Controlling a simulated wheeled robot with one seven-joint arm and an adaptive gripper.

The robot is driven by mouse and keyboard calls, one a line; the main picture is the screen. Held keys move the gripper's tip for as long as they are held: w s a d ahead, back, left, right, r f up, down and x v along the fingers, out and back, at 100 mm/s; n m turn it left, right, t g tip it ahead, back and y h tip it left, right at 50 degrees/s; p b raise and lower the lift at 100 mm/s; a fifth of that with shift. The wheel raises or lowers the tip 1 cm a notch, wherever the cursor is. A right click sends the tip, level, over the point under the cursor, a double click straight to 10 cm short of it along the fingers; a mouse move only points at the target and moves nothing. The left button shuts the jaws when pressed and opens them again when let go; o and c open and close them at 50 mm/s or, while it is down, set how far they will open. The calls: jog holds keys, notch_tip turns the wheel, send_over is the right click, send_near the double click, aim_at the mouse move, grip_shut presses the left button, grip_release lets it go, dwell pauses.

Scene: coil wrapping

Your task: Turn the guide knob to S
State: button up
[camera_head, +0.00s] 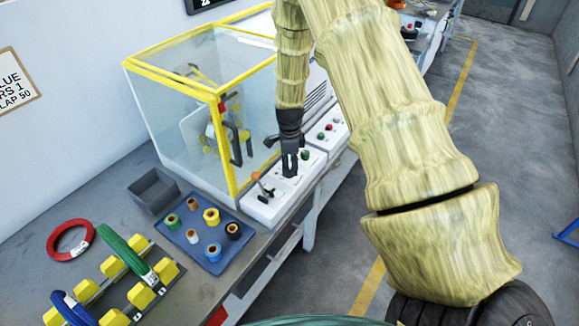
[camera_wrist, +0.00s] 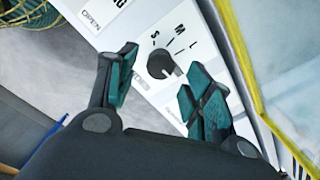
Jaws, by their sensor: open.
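The guide knob (camera_wrist: 160,65) is a round dark knob on a white panel (camera_wrist: 125,40) in the wrist view. The letters S, M and L stand beside it. A small pale mark shows near its lower right edge; I cannot tell for certain which letter it points to. My gripper (camera_wrist: 163,80) is open, with one teal-padded finger on each side of the knob in the picture. I cannot tell how far the fingertips are from it. In the head view my gripper (camera_head: 289,166) points down over the white control panel (camera_head: 262,208), and the knob cannot be made out there.
A clear enclosure with yellow edges (camera_head: 228,165) stands close behind the panel. An orange-tipped lever (camera_head: 257,184) is left of my gripper. A blue tray (camera_head: 183,243) with several spools, a grey bin (camera_head: 153,191) and coils, including a red one (camera_head: 70,240), lie further left.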

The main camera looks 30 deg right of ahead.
jog(key=shift+f+p, duration=0.3)
jog(key=shift+f, duration=1)
jog(key=c, duration=1)
